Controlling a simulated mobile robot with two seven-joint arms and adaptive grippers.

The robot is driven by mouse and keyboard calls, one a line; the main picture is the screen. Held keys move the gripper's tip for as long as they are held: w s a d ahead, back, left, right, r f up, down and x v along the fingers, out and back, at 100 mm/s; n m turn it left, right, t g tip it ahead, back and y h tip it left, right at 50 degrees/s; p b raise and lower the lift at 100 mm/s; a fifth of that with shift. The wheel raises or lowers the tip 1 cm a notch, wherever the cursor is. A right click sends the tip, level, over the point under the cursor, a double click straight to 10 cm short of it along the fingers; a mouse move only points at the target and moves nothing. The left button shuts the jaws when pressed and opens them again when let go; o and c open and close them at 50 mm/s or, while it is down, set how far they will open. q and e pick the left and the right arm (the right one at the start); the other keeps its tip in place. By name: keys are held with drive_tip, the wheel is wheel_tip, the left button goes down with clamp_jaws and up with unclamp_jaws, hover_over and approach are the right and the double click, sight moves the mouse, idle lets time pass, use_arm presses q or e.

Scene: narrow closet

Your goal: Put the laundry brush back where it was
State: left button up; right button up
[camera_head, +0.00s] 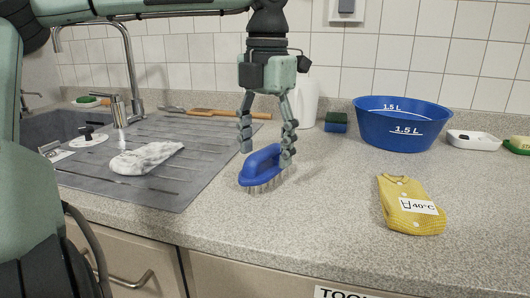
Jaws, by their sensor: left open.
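The laundry brush (262,165) is blue with pale bristles on its underside. It sits on the speckled counter just right of the sink's drainboard, bristles down. My left gripper (267,150) points down over it with its fingers spread. One finger is at the brush's left, clear of its body. The other is at its right end and hides part of it; whether it touches the brush I cannot tell. My right gripper is not in view.
A yellow folded garment (411,205) with a 40°C tag lies at right. A blue basin (402,123) stands behind it. A white cloth (146,157) lies on the grey drainboard (200,160) near the tap (131,75). A white bottle (303,100) stands behind my gripper.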

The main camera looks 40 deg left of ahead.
sight(266, 150)
use_arm(q)
wheel_tip(266, 150, up, 11)
drive_tip(key=shift+d+f+p, duration=0.15)
drive_tip(key=shift+d+p, duration=0.05)
drive_tip(key=shift+p, duration=0.1)
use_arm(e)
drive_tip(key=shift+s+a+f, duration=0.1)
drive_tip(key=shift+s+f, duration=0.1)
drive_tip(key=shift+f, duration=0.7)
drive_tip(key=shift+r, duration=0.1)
